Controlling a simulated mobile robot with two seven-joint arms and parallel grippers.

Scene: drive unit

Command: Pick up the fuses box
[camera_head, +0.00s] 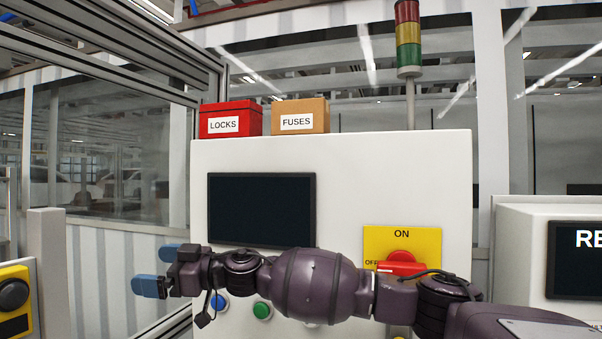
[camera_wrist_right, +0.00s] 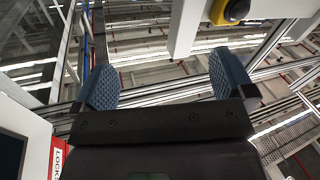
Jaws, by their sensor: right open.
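The fuses box (camera_head: 301,108) is a tan box with a white FUSES label. It sits on top of the white cabinet (camera_head: 420,160), right of the red LOCKS box (camera_head: 231,107). My right gripper (camera_head: 152,268) is in front of the cabinet's left edge, lower than both boxes and left of them. Its blue fingers are apart and empty, pointing left in the head view. In the right wrist view the open fingers (camera_wrist_right: 166,82) have nothing between them. Part of the red LOCKS box shows there at lower left (camera_wrist_right: 60,158). The left gripper is not visible.
A signal tower (camera_head: 408,40) stands on the cabinet right of the fuses box. The cabinet front carries a dark screen (camera_head: 262,208), a yellow ON/OFF switch panel (camera_head: 402,236) and a green button (camera_head: 262,310). A metal frame stands at left. The space above the boxes looks clear.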

